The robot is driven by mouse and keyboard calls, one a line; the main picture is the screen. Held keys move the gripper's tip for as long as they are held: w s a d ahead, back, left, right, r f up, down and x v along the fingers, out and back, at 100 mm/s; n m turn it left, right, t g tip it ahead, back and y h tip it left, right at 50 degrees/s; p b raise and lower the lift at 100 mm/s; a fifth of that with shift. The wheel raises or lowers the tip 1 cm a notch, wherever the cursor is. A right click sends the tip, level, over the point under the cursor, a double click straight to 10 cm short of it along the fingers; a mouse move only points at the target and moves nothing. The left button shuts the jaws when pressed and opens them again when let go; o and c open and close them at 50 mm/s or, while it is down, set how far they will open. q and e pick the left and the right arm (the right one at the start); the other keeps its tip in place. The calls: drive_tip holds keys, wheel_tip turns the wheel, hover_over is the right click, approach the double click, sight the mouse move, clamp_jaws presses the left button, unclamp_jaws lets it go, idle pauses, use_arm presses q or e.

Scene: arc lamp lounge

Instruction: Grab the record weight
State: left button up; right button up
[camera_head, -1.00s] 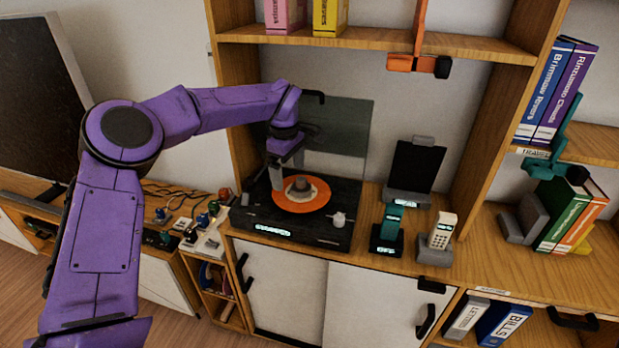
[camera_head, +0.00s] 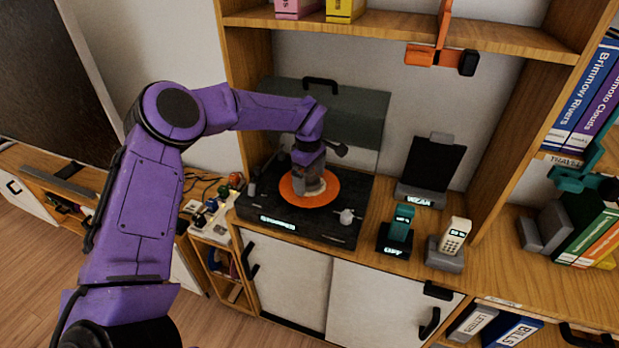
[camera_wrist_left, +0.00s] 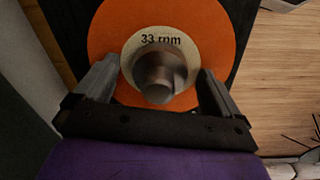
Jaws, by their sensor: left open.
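The record weight (camera_wrist_left: 160,75) is a grey metal cylinder standing at the centre of an orange record (camera_head: 327,193) with a cream "33 rpm" label (camera_wrist_left: 134,50). The record lies on the black turntable (camera_head: 290,225), whose lid is raised. My left gripper (camera_head: 311,180) is over the record's centre. In the left wrist view its two fingers (camera_wrist_left: 160,93) are open, one on each side of the weight, with gaps between. In the head view the gripper mostly hides the weight. My right gripper is not in view.
The raised lid (camera_head: 355,125) stands behind my left gripper. A teal handset (camera_head: 400,223), a cream phone (camera_head: 453,240) and a dark tablet stand (camera_head: 432,170) are to the right. A shelf (camera_head: 400,35) runs above.

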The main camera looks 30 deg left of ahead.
use_arm(q)
drive_tip(key=c, duration=1.3)
